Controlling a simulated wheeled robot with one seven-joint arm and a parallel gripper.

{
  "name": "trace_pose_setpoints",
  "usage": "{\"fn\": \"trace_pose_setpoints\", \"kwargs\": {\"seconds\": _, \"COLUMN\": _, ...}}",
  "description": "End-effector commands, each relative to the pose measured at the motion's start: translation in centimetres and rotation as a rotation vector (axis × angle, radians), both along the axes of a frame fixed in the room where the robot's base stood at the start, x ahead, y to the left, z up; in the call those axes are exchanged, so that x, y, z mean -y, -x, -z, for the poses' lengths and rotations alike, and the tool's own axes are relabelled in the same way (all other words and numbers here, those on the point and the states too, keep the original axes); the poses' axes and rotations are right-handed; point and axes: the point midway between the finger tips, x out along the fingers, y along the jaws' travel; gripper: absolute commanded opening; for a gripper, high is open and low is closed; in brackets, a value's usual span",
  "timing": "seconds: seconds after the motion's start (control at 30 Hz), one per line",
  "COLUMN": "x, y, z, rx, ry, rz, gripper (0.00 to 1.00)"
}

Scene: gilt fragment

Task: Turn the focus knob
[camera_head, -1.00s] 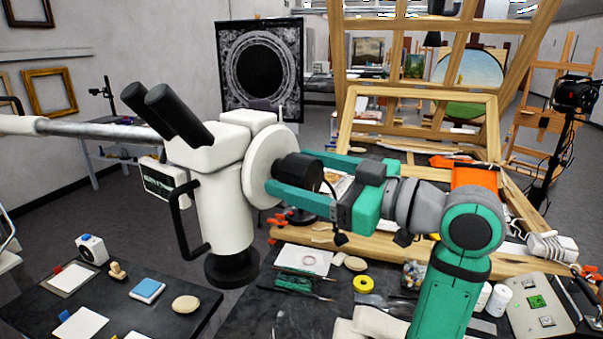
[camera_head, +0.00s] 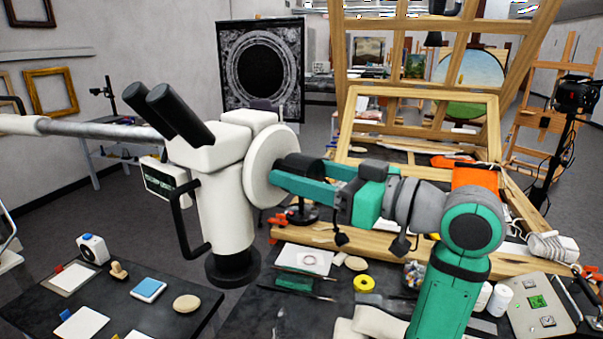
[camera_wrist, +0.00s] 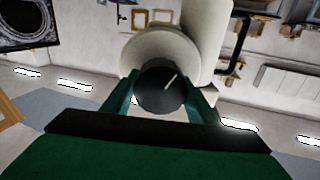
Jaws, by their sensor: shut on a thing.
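The microscope (camera_head: 222,195) is white, with two black eyepieces, and hangs on a grey arm at the left of the head view. On its right side is a white disc (camera_head: 265,165) with the black round focus knob (camera_head: 303,162) standing out from it. In the wrist view the knob (camera_wrist: 158,94) faces me, with a pale line on its face tilted up to the right. My gripper (camera_head: 302,174) has teal fingers, one on each side of the knob, shut on it. In the wrist view the fingers (camera_wrist: 162,95) flank the knob; their inner contact is partly hidden.
A wooden frame (camera_head: 420,125) stands behind my arm. A side table (camera_head: 190,325) at lower left holds small items. A camera on a stand (camera_head: 574,95) is at right.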

Motion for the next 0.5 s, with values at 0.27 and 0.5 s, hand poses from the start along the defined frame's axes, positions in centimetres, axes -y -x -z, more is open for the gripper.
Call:
{"fn": "trace_pose_setpoints", "kwargs": {"seconds": 0.27, "x": 0.03, "y": 0.08, "z": -0.05, "rx": 0.0, "ry": -0.001, "rz": -0.001, "gripper": 0.55}}
{"fn": "trace_pose_setpoints", "kwargs": {"seconds": 0.5, "x": -0.04, "y": 0.07, "z": -0.04, "rx": 0.001, "ry": -0.001, "rz": -0.002, "gripper": 0.71}}
